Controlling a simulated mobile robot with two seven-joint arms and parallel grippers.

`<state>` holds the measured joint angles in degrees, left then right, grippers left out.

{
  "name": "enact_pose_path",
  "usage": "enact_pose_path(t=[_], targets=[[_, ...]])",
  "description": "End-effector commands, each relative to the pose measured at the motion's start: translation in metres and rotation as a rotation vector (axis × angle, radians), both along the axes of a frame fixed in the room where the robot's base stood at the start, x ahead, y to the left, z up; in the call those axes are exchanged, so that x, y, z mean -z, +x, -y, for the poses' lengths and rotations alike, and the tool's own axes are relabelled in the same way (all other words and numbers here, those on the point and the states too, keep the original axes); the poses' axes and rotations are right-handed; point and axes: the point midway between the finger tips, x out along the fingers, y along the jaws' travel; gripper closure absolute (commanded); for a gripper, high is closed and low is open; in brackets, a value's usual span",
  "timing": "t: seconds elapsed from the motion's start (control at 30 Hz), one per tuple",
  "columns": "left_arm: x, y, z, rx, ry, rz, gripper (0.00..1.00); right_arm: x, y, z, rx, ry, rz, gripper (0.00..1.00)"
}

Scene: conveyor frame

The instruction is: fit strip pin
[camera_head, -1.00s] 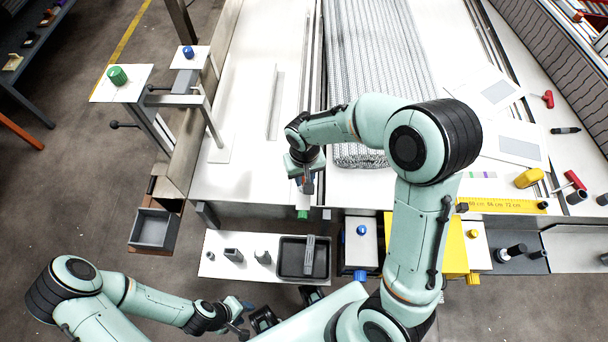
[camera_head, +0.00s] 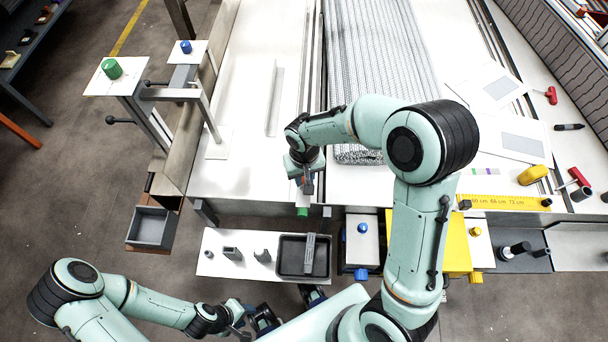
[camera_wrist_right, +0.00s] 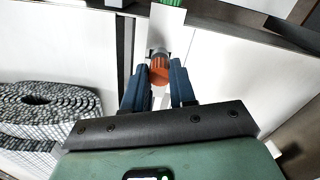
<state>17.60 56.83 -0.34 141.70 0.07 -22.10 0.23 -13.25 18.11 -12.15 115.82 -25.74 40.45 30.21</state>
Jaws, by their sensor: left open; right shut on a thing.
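My right gripper (camera_head: 306,184) points down at the near edge of the white bed, left of the rolled end of the mesh belt (camera_head: 358,153). In the right wrist view, the right gripper (camera_wrist_right: 160,84) has its blue fingers around an orange part with a grey metal end, which I take for the pin (camera_wrist_right: 159,73). The pin is in front of a pale upright plate (camera_wrist_right: 167,22); I cannot tell whether it touches or enters it. My left gripper (camera_head: 262,322) is low at the front, open, with nothing visible in it.
A white shelf (camera_head: 218,266) carries small grey parts and a black tray (camera_head: 287,271). A green knob (camera_head: 303,213) is just below the right gripper. Red-handled tools and a yellow item (camera_head: 532,175) lie at the right.

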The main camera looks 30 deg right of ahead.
Motion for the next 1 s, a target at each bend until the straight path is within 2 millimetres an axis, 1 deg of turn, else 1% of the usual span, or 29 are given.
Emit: enact_pose_path(t=[0.4,0.77,0.8,0.83,0.87,1.0], targets=[[0.011,-0.005,0.0,0.0,0.0,-0.006,0.57,0.013,0.0,0.0,0.0,0.0,0.0,1.0],[0.011,-0.005,0.0,0.0,0.0,-0.006,0.57,0.014,0.0,0.0,0.0,0.0,0.0,1.0],[0.011,-0.005,0.0,0.0,0.0,-0.006,0.57,0.014,0.0,0.0,0.0,0.0,0.0,0.61],[0.011,-0.005,0.0,0.0,0.0,-0.006,0.57,0.014,0.0,0.0,0.0,0.0,0.0,0.52],[0.011,-0.005,0.0,0.0,0.0,-0.006,0.57,0.014,0.0,0.0,0.0,0.0,0.0,0.45],[0.011,-0.005,0.0,0.0,0.0,-0.006,0.57,0.014,0.0,0.0,0.0,0.0,0.0,0.45]])
